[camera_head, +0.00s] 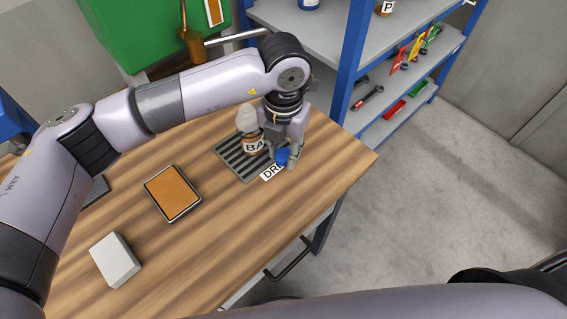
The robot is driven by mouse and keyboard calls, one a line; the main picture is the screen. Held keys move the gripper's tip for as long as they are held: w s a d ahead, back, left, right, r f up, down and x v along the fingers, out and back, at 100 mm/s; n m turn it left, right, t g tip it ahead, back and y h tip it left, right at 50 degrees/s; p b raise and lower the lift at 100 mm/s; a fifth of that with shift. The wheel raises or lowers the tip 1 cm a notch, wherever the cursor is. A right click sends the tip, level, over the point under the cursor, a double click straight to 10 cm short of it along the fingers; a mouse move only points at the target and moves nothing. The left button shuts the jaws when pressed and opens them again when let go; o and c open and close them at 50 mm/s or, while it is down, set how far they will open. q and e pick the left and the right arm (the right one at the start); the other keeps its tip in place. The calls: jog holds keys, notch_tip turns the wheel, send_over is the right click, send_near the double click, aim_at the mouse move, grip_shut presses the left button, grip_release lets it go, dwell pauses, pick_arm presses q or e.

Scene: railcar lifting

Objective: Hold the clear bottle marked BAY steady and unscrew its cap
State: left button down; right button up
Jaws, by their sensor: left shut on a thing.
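The bottle marked BA, its last letter hidden (254,147), stands upright on a dark slatted drip tray (232,160). Its lower part looks brown, and a pale grey-white rounded top (247,119) sits above it. My left gripper (283,155) is just right of the bottle, pointing down over the tray's right side. It is shut on a small blue piece that looks like a cap (282,156). The gripper covers part of the bottle's right side, so I cannot tell if they touch. My right gripper is out of view.
An orange-topped pad (172,193) and a pale block (115,259) lie on the wooden bench (210,215). A blue-framed shelf (346,75) with bottles and tools stands behind.

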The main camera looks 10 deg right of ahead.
aim_at(284, 177)
pick_arm(q)
notch_tip(284, 177, down, 3)
notch_tip(284, 177, down, 4)
jog(key=shift+p, duration=0.75)
jog(key=shift+f, duration=0.25)
jog(key=c, duration=1.2)
grip_release()
jog(key=shift+c, duration=0.2)
jog(key=shift+r, duration=0.2)
jog(key=shift+r+b, duration=0.35)
notch_tip(284, 177, up, 11)
jog(key=b, duration=0.3)
jog(key=shift+r, duration=0.1)
